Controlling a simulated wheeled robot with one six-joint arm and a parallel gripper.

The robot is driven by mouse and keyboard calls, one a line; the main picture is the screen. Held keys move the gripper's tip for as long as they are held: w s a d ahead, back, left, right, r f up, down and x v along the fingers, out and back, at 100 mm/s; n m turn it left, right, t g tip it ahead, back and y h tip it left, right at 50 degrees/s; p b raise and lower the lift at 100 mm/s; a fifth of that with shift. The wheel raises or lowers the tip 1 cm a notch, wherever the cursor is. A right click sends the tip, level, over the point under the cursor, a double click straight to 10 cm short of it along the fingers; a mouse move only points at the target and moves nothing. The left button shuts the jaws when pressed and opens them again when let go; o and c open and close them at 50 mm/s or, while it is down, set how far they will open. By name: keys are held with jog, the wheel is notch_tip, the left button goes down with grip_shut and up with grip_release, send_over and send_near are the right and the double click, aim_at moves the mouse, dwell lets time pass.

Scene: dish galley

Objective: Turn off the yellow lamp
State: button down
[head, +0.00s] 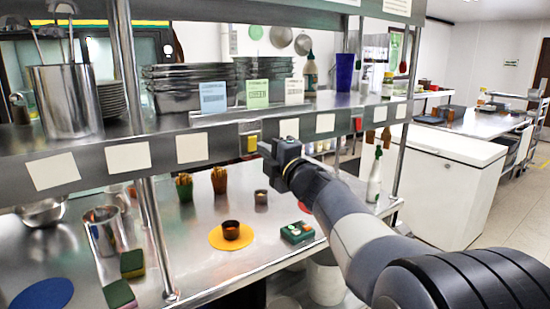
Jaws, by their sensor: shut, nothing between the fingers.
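No thing in the head view is clearly recognisable as a yellow lamp. A small yellow square (251,144) shows at the shelf's front edge, left of my gripper; I cannot tell if it is lit. A green box (297,232) with small red and white marks on top sits on the steel counter, below and right of my gripper. My gripper (267,150) is shut and empty, in front of the shelf edge and above the counter, apart from the box. The far side of the gripper is hidden.
A yellow disc (216,243) bears a dark brown cup (231,231). A small dark cup (261,197) and two cups of fries (219,181) stand behind. A steel shelf (130,127) crosses above the counter. A white bottle (374,180) stands right, beyond my arm.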

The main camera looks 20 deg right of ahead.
aim_at(252, 140)
jog(key=shift+x, duration=1.7)
jog(key=shift+r+p, duration=0.25)
jog(key=shift+p, duration=0.5)
jog(key=p, duration=0.3)
jog(key=shift+w+r+g, duration=0.15)
jog(key=shift+r+g, duration=0.2)
jog(key=shift+g, duration=0.05)
jog(key=shift+f, duration=0.25)
jog(key=shift+a, duration=0.1)
